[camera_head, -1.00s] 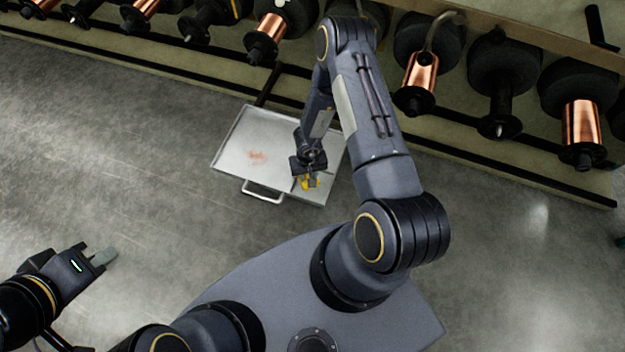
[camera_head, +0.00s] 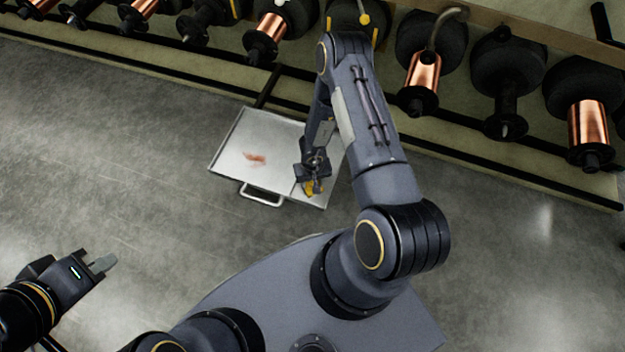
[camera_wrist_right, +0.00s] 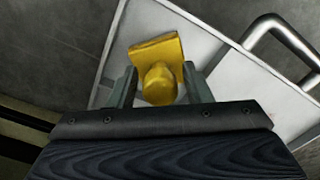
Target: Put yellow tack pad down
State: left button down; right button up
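The yellow tack pad (camera_head: 309,189) is at the right front part of a shallow metal tray (camera_head: 228,157). In the right wrist view the pad (camera_wrist_right: 158,47) is a bent yellow plate with a round knob facing the camera. My right gripper (camera_head: 314,182) is over it, and in the wrist view its two fingers (camera_wrist_right: 160,84) stand either side of the knob with narrow gaps. The pad looks to be on or just above the tray floor; I cannot tell which. My left gripper (camera_head: 103,264) is away at the lower left, empty; its finger gap is unclear.
The tray has a front handle (camera_head: 262,194) and a reddish mark on its floor. A rack with copper spools (camera_head: 423,80) and black spools runs along the back. My right arm hides part of the tray. Grey floor (camera_head: 120,190) is clear at the left.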

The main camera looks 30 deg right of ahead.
jog(key=shift+o, duration=0.3)
jog(key=shift+r, duration=0.1)
jog(key=w+r+t+y+p, duration=0.1)
jog(key=w+r+t+p, duration=0.2)
jog(key=r, duration=1.1)
jog(key=w+r+t+y+p, duration=0.1)
jog(key=w+r+p, duration=0.4)
jog(key=r, duration=0.8)
jog(key=a+r+t+y+b, duration=0.1)
jog(key=a+r+t+y, duration=0.25)
jog(key=r, duration=1.55)
jog(key=s+a+r+n, duration=0.2)
jog(key=s+a+r, duration=0.1)
jog(key=s+r, duration=0.8)
jog(key=s+d+f+g+h, duration=0.1)
jog(key=s+d+g, duration=0.1)
jog(key=s, duration=1.1)
jog(key=shift+s+d+f+h, duration=0.2)
jog(key=shift+s+f+h, duration=0.15)
